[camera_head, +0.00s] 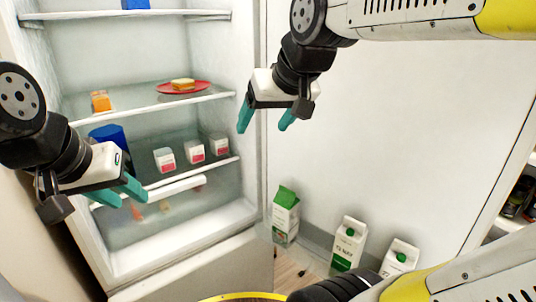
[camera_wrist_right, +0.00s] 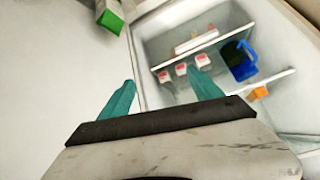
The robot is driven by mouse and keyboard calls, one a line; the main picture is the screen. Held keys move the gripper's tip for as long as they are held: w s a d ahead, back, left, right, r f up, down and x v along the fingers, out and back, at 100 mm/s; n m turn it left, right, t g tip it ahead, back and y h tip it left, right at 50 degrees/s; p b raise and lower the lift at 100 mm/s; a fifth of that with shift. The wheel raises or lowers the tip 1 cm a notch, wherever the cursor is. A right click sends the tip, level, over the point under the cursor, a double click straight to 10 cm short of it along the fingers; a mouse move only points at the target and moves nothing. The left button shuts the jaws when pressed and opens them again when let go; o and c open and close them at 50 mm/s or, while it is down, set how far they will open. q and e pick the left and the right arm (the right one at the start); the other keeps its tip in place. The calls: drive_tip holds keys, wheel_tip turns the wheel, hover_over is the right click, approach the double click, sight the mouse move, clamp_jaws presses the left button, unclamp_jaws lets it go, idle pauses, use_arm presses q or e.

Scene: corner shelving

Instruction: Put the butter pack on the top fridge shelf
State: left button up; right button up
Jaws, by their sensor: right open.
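No pack is clearly marked as butter. A small orange pack (camera_head: 101,101) stands at the left of the middle fridge shelf, and it shows partly in the right wrist view (camera_wrist_right: 259,93). A yellow block (camera_head: 183,84) lies on a red plate (camera_head: 200,89) on that shelf. The top shelf (camera_head: 80,16) holds a blue item cut off by the picture edge. My right gripper (camera_head: 265,119) is open and empty in front of the fridge's right side; its fingers (camera_wrist_right: 163,92) also show in the right wrist view. My left gripper (camera_head: 120,194) is open and empty by the lower left shelves.
A blue jug (camera_head: 107,137) and white-and-red cartons (camera_head: 165,160) stand on the shelf below. Green-and-white milk cartons (camera_head: 286,216) stand in the open door's rack at the right. The visible top shelf has clear room beside the blue item.

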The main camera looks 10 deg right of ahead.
drive_tip(key=s+d+f+g, duration=0.1)
drive_tip(key=s+f, duration=0.6)
drive_tip(key=f, duration=0.1)
drive_tip(key=shift+s+d+f+m, duration=0.15)
drive_tip(key=shift+m, duration=0.25)
